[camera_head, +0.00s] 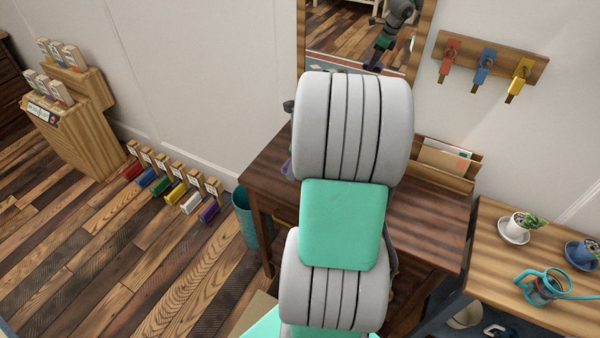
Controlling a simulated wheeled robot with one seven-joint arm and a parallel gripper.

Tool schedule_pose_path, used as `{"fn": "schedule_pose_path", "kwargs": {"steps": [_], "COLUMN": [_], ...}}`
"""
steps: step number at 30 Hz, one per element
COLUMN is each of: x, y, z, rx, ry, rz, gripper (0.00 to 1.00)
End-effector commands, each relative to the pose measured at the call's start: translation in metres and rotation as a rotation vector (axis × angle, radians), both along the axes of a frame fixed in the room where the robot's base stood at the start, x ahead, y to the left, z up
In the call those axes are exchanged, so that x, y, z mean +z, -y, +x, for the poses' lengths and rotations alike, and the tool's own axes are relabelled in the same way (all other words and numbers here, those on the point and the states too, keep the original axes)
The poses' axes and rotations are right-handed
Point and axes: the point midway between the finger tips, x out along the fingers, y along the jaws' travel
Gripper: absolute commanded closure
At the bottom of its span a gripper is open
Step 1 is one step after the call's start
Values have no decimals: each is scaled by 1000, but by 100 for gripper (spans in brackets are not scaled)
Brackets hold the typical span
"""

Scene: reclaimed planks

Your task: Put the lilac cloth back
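A small lilac patch (287,168) shows at the left edge of my arm, above the dark wooden desk (415,220). It may be part of the lilac cloth, but my arm hides most of that spot and I cannot tell its shape or what holds it. My gripper is hidden behind my own grey and green arm links, which fill the middle of the view. The mirror (335,40) behind the desk reflects part of my arm, too small to show the fingers clearly.
Numbered wooden holders with coloured items, one purple (209,211), line the wall at left. A teal bin (245,218) stands beside the desk. A letter rack (447,165) is on the desk. Keys hang from a wall rack (490,57).

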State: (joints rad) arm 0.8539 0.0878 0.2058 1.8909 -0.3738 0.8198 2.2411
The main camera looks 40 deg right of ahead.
Motion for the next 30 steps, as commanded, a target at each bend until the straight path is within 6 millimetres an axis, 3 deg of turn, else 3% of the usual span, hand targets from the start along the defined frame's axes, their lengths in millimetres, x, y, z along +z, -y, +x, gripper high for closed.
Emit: {"fn": "schedule_pose_path", "kwargs": {"steps": [3,7,16,26,27,30], "x": [-28,-48,-85,-94,-94,-93], "y": [17,30,38,38,38,38], "z": [16,28,35,35,35,35], "rx": [1,3,3,4,4,4], "ry": [-4,-2,-3,0,0,0], "rz": [4,2,2,0,-1,-1], "gripper": [79,79,79,79,46,38]}}
